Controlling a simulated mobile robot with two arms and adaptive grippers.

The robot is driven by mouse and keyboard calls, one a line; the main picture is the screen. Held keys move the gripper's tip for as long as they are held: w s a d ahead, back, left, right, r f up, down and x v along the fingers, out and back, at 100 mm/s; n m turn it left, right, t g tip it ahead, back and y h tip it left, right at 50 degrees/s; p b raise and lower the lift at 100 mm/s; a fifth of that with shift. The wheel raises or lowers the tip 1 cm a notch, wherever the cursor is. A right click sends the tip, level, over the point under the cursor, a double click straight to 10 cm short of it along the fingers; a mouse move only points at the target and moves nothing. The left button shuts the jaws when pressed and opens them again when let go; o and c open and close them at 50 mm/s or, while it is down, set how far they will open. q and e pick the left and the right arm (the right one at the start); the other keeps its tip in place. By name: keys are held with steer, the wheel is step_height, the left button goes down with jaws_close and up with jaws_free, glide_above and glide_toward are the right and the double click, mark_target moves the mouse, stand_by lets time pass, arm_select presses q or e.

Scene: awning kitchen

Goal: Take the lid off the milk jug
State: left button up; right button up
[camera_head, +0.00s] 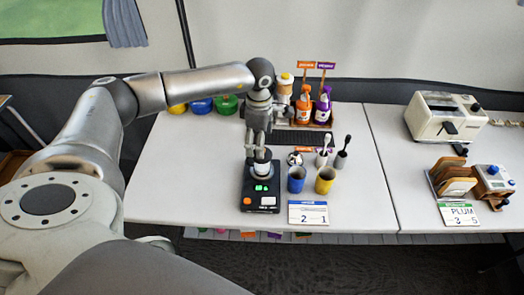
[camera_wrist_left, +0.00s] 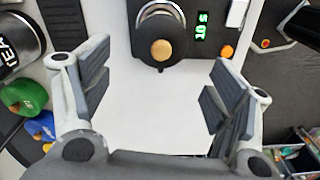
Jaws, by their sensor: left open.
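The milk jug (camera_head: 262,168), a small pale vessel with a dark band, stands on a black device with green displays (camera_head: 262,189). My left gripper (camera_head: 261,150) points down just above it and partly hides its top. My right gripper is not in view.
A rack with orange and purple bottles (camera_head: 313,108) is behind. A number card (camera_head: 308,213) lies in front. The table's left front is clear.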

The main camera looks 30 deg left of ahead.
mark_target(268, 153)
arm_select(q)
steer(key=shift+w+d+f+p, duration=0.15)
steer(key=shift+f+p, duration=0.35)
steer(key=shift+f, duration=1.45)
steer(key=shift+d, duration=0.1)
steer(key=c, duration=0.9)
steer(key=shift+s+r, duration=0.15)
steer(key=shift+s, duration=0.05)
steer(key=c, duration=0.5)
steer(key=shift+w+f, duration=0.1)
steer(key=shift+f, duration=0.1)
steer(key=c, duration=0.4)
